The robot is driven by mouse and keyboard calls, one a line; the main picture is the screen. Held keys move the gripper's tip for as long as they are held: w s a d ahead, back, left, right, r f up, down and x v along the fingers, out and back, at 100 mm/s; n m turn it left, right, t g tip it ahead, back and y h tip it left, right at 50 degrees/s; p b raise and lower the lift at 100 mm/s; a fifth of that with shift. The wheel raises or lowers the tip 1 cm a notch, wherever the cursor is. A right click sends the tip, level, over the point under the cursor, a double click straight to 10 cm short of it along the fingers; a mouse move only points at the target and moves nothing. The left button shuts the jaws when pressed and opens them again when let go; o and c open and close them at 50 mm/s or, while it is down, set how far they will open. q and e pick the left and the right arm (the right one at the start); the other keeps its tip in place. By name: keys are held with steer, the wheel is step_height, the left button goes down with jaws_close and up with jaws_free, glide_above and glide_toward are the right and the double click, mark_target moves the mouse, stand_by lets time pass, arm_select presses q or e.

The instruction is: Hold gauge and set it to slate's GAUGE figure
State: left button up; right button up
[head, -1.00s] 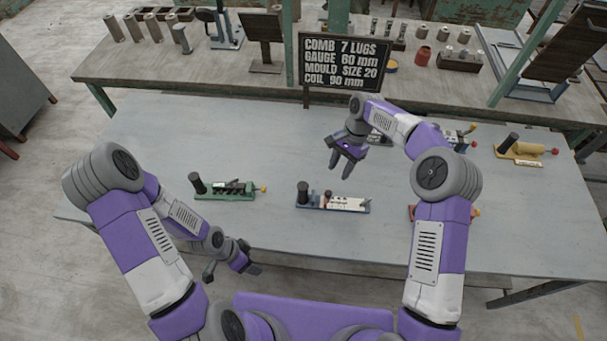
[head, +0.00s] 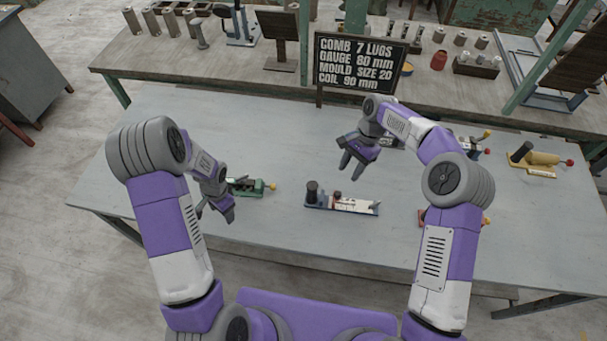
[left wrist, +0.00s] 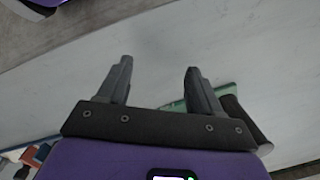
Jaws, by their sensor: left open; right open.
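The slate (head: 362,64) stands at the back of the near table. Its GAUGE line reads 60 mm, though the first digit is small. A blue-based device with a white, scale-like plate (head: 357,205) and a black upright knob lies at the middle front; it looks like the gauge. My right gripper (head: 351,172) is open and empty above and beyond it. My left gripper (head: 217,210) is open at a green device (head: 246,187), left of the blue one, and partly hides it. In the left wrist view the open fingers (left wrist: 158,68) hold nothing; the green device (left wrist: 229,90) is partly behind one.
A yellow device (head: 541,158) lies at the right of the table. A red device (head: 424,215) is mostly hidden by my right arm. The back bench (head: 230,66) holds cylinders, stands and a red jar (head: 439,60).

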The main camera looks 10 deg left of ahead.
arm_select(q)
steer(key=w+d+r+n, duration=0.5)
steer(key=w+d+n, duration=0.1)
steer(key=w, duration=0.3)
step_height(320, 180, up, 4)
steer(key=n+t, duration=0.1)
steer(key=n, duration=0.6)
glide_above(312, 185)
steer(key=shift+w+a+r+h, duration=0.15)
steer(key=shift+a+r+h, duration=0.05)
steer(key=shift+a+h, duration=0.1)
steer(key=shift+d+f+n, duration=0.2)
steer(key=shift+d+n, duration=0.05)
steer(key=shift+n, duration=0.05)
steer(key=shift+f, duration=3.6)
steer(key=shift+c, duration=0.3)
